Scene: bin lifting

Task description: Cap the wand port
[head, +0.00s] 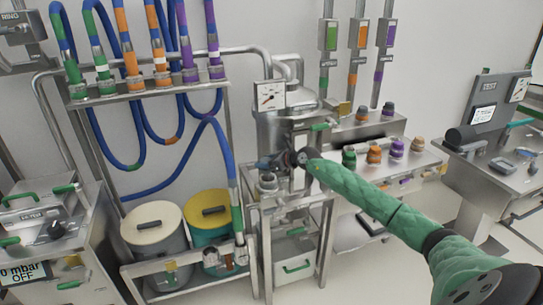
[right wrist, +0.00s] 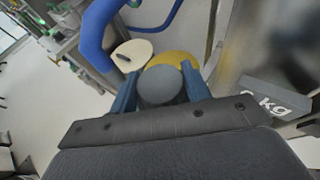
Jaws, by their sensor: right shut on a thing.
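My right gripper (head: 272,162) reaches in over the small steel stand in the middle of the head view. In the right wrist view, its two blue fingers (right wrist: 160,88) are shut on a round grey cap (right wrist: 159,84), which sits between them. In the head view the cap is too small to make out clearly. A grey round fitting (head: 267,183) stands on the stand just below the gripper; I cannot tell whether it is the wand port. The gripper and wrist hide part of the stand top. My left gripper is not in view.
Green (head: 348,158), orange (head: 374,154) and purple (head: 397,149) capped fittings stand on the bench to the right. A steel vessel with a gauge (head: 270,96) rises behind the gripper. Blue hoses (head: 160,190) hang left, above a cream-lidded bin (head: 150,222) and a yellow-lidded bin (head: 208,212).

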